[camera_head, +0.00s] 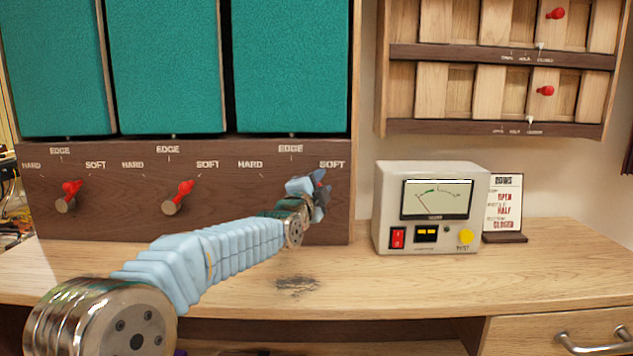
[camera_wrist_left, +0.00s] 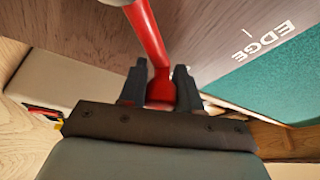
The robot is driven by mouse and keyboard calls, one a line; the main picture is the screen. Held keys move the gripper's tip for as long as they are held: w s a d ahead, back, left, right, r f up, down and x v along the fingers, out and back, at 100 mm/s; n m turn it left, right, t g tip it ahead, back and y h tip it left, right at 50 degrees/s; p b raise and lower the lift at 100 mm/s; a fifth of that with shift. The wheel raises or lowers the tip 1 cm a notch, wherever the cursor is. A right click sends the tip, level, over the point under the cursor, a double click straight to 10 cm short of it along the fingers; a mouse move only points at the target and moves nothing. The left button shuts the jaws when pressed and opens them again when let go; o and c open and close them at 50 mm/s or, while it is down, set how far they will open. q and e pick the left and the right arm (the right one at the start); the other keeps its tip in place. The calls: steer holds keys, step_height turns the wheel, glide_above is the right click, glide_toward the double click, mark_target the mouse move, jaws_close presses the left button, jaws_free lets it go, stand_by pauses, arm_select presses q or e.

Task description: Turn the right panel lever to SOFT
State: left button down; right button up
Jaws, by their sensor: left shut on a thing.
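The wooden panel (camera_head: 230,220) carries three levers under teal cloth squares, with HARD, EDGE and SOFT labels. The right panel lever is hidden behind my left gripper (camera_head: 318,190) in the head view. In the left wrist view the red right lever (camera_wrist_left: 150,45) runs down between the two dark fingers of my left gripper (camera_wrist_left: 160,88), which are shut on its red end. In the head view this gripper is just below the right SOFT label (camera_head: 332,165). The left lever (camera_head: 70,191) and middle lever (camera_head: 180,195) are red and tilt up to the right. My right gripper is not in view.
A meter box (camera_head: 430,205) with a red switch and yellow button stands on the desk right of the panel. A small sign (camera_head: 503,205) stands beside it. A wooden shutter rack (camera_head: 500,70) with red knobs hangs above. The desk front (camera_head: 420,285) is clear.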

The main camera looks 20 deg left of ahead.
arm_select(q)
steer(key=shift+d+f, duration=0.15)
steer(key=shift+f, duration=0.05)
stand_by(0.4)
steer(key=c, duration=0.9)
jaws_free()
steer(key=shift+o, duration=0.2)
steer(key=s+a+f+b, duration=0.1)
steer(key=s, duration=1.2)
steer(key=shift+s+a+f, duration=0.2)
steer(key=shift+s+f, duration=0.05)
steer(key=shift+s, duration=0.05)
